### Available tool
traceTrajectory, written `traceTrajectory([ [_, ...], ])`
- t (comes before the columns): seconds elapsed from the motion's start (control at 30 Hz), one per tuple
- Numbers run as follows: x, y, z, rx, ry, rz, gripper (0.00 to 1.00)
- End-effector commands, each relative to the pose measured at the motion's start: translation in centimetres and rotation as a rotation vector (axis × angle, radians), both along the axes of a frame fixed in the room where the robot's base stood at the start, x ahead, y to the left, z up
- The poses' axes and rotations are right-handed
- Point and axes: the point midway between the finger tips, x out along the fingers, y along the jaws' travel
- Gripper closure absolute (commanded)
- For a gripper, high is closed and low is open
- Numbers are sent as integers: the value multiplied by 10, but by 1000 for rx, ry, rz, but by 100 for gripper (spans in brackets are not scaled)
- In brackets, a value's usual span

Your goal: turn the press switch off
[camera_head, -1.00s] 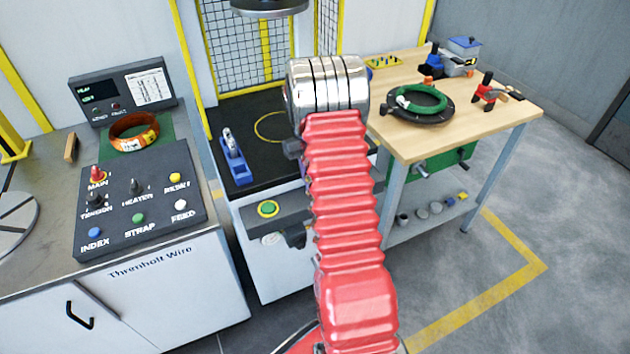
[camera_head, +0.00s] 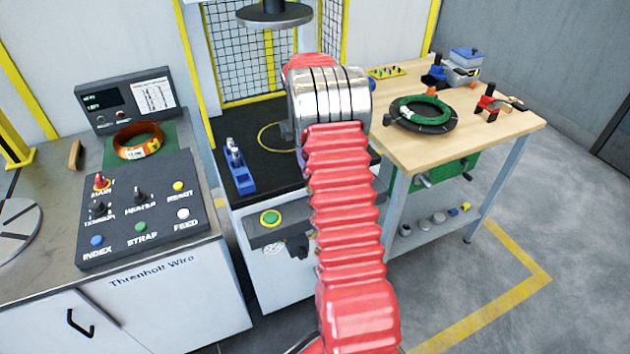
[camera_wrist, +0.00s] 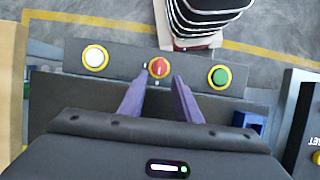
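The press switch (camera_wrist: 159,67) is a small red knob with a light pointer mark, in the middle of a dark panel (camera_wrist: 130,58) in the wrist view. A white button (camera_wrist: 96,58) is left of it and a green-and-yellow button (camera_wrist: 220,76) right of it. My gripper (camera_wrist: 161,80) is open, its two purple fingers reaching toward the switch with their tips just short of or beside it; contact cannot be told. In the head view my arm hides the gripper's fingers and the switch. The press panel's green button (camera_head: 270,218) shows left of my arm.
A blue tool (camera_head: 238,168) stands on the black press bed (camera_head: 262,178). The press's round ram (camera_head: 274,14) hangs above. A control console (camera_head: 140,215) is at left, a wooden bench (camera_head: 475,135) with a green coil (camera_head: 424,108) at right.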

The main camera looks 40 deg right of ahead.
Motion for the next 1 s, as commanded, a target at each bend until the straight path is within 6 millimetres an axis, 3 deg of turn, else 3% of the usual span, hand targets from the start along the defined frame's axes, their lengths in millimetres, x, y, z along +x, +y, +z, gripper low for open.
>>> traceTrajectory([
  [0.2, 13, -4, 32, 0, -1, 1, 70],
  [0.4, 20, -5, 48, 1, 2, 1, 70],
  [1.0, 21, -5, 52, 2, 2, 1, 70],
])
